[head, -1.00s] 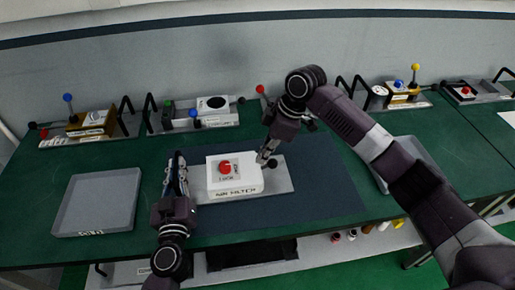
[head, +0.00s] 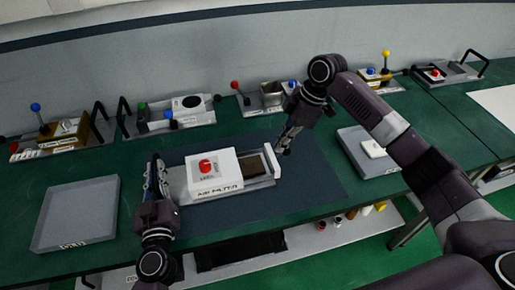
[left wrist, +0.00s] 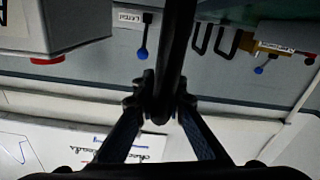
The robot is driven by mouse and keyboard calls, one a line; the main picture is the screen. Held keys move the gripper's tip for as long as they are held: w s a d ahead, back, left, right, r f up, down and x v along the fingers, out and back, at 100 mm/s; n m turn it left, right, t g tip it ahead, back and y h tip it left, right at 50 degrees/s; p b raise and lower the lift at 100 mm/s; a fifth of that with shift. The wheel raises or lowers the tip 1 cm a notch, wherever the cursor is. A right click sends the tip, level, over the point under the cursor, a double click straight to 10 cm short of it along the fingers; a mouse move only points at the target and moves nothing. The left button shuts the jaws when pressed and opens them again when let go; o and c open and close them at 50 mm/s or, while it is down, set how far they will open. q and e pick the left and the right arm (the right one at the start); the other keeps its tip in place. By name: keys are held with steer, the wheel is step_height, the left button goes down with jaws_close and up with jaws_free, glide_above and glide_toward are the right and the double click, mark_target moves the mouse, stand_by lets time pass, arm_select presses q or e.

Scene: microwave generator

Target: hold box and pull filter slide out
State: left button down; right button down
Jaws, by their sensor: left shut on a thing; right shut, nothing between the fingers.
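My left gripper (head: 157,178) is at the plate's left end, shut on a black bar-like handle (left wrist: 172,60) seen in the left wrist view. My right gripper (head: 284,146) is shut and empty, close to the slide's end wall; whether they touch is unclear. The box also shows in the left wrist view (left wrist: 60,28).
A grey tray (head: 45,245) lies at the left and another tray (head: 350,143) with a white piece at the right. Several devices with coloured knobs line the back, including a plate with a green knob (head: 190,120). The mat is bare right of the slide.

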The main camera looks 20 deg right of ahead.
arm_select(q)
steer(key=shift+a+f, duration=0.15)
steer(key=shift+f, duration=0.25)
arm_select(e)
steer(key=d, duration=0.3)
steer(key=shift+f, duration=0.15)
arm_select(q)
steer(key=shift+a, duration=0.2)
arm_select(e)
steer(key=shift+d, duration=0.15)
arm_select(q)
steer(key=shift+d, duration=0.35)
arm_select(e)
steer(key=a, duration=0.2)
steer(key=a+r, duration=0.1)
steer(key=a, duration=0.1)
steer(key=shift+w+a, duration=0.1)
steer(key=shift+w, duration=0.1)
steer(key=v, duration=1)
steer(key=shift+a, duration=0.3)
steer(key=shift+w, duration=0.1)
arm_select(q)
steer(key=c, duration=2.1)
jaws_free()
steer(key=shift+o, duration=1)
steer(key=shift+w+r, duration=0.1)
arm_select(e)
steer(key=shift+w+a, duration=0.1)
steer(key=shift+w, duration=0.05)
